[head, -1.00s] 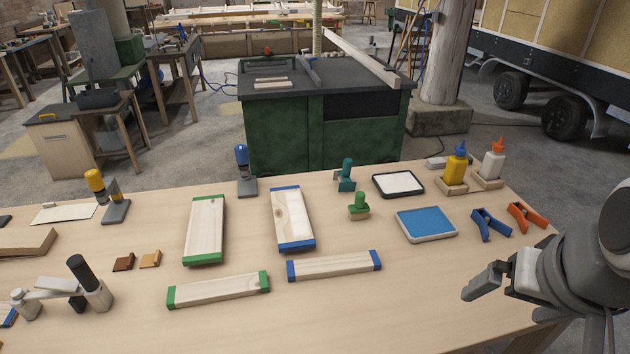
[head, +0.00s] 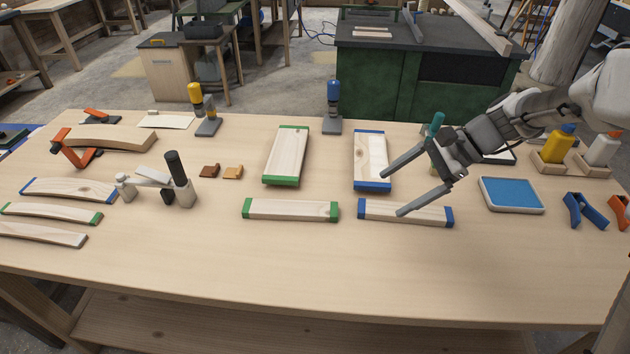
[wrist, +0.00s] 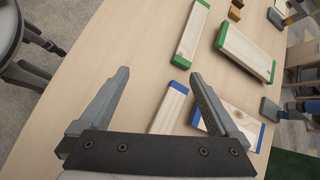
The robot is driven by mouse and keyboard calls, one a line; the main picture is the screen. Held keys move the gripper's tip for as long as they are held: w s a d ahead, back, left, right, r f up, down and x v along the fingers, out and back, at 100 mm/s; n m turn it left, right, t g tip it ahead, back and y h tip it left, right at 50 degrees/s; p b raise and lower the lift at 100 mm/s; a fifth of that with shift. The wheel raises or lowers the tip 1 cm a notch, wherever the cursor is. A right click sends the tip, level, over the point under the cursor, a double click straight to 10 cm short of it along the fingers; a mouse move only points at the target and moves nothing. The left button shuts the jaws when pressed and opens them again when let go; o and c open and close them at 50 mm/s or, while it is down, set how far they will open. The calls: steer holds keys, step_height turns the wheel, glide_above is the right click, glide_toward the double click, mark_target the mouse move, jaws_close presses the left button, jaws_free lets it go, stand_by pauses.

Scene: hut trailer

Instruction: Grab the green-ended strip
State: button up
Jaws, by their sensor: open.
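A thin, bowed wooden strip with a green end (head: 50,212) lies at the far left of the table in the head view. A straight narrow wooden piece with green ends (head: 290,209) lies near the middle; it also shows in the wrist view (wrist: 191,33). A wider green-ended board (head: 287,154) lies behind it, also in the wrist view (wrist: 245,53). My gripper (head: 392,194) is open and empty, above the blue-ended pieces to the right of the green-ended ones. Its spread fingers show in the wrist view (wrist: 160,74).
A blue-ended bowed strip (head: 70,189) and a plain strip (head: 42,234) flank the green-ended strip. A clamp-like grey device (head: 180,185) stands to their right, an orange clamp (head: 78,150) behind. A narrow blue-ended piece (head: 430,213) lies under my gripper. The table's front is clear.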

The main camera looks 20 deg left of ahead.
mark_target(303, 208)
steer(key=w+a+f+m+y, duration=0.1)
steer(key=f, duration=0.1)
steer(key=w+a+f+m+g+y, duration=0.1)
steer(key=w+a+f+m+y, duration=0.1)
steer(key=f, duration=0.1)
steer(key=w+a+f+m+y+b, duration=0.1)
steer(key=w+a+f, duration=0.1)
steer(key=shift+w+f+g+y, duration=0.25)
steer(key=shift+f+g+y, duration=0.05)
steer(key=shift+f, duration=0.1)
steer(key=shift+a+f+m, duration=0.15)
steer(key=shift+a+m, duration=0.15)
steer(key=x, duration=1.7)
steer(key=shift+a+b, duration=0.1)
steer(key=shift+b, duration=0.3)
steer(key=c, duration=1.5)
steer(key=shift+r, duration=0.25)
